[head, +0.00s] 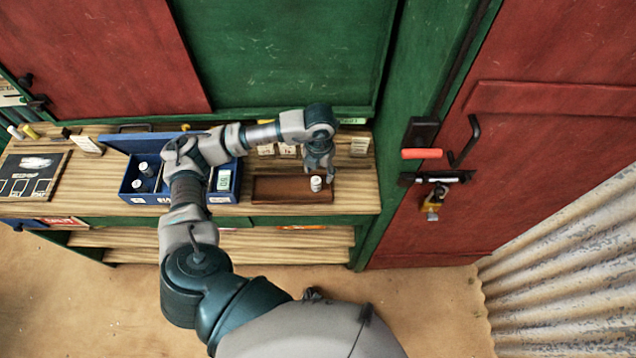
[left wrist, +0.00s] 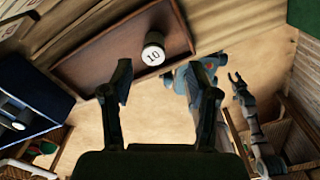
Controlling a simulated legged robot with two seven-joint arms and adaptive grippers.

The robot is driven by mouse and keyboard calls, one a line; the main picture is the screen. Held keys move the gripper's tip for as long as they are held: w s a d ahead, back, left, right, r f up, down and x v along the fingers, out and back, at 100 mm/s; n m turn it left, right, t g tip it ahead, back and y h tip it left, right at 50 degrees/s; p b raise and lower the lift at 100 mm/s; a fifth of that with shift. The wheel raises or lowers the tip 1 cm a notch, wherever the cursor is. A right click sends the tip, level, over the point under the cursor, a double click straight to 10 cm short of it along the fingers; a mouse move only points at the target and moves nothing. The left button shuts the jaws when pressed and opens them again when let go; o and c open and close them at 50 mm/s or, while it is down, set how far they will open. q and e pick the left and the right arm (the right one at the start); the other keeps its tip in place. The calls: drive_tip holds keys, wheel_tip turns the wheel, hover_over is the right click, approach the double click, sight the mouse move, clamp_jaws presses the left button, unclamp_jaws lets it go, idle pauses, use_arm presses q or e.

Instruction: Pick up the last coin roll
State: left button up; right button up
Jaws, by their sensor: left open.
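A white, short coin roll (head: 316,184) stands at the right end of a brown wooden tray (head: 275,190) on the counter. In the left wrist view the coin roll (left wrist: 153,50) shows "10" on its end and lies beyond the fingertips, between their lines. My left gripper (head: 319,168) points down just above the roll, open and empty; its two fingers (left wrist: 163,78) are spread in the wrist view. What looks like my right gripper (left wrist: 237,82) is small at the right of the wrist view; its jaws are too small to judge.
A blue box (head: 150,198) with dark-sided rolls stands left of the tray, partly behind my left arm. A dark board (head: 30,175) lies at the far left. The tray is otherwise bare.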

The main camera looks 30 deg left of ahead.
sight(315, 180)
use_arm(q)
drive_tip(key=f, duration=0.2)
drive_tip(key=shift+w+a+f, duration=0.15)
drive_tip(key=shift+a+f, duration=0.2)
drive_tip(key=shift+a, duration=0.05)
drive_tip(key=shift+s+a+f, duration=0.2)
drive_tip(key=shift+s+f, duration=0.1)
drive_tip(key=shift+f, duration=0.25)
drive_tip(key=f, duration=0.3)
drive_tip(key=shift+d+f+p, duration=0.25)
drive_tip(key=shift+f+p, duration=0.05)
drive_tip(key=shift+p, duration=0.05)
drive_tip(key=shift+f, duration=0.3)
drive_tip(key=shift+s, duration=0.1)
drive_tip(key=shift+c, duration=0.5)
drive_tip(key=shift+a, duration=0.2)
clamp_jaws()
use_arm(e)
drive_tip(key=shift+s+a+r, duration=0.1)
drive_tip(key=shift+s+r, duration=0.15)
drive_tip(key=shift+s, duration=0.35)
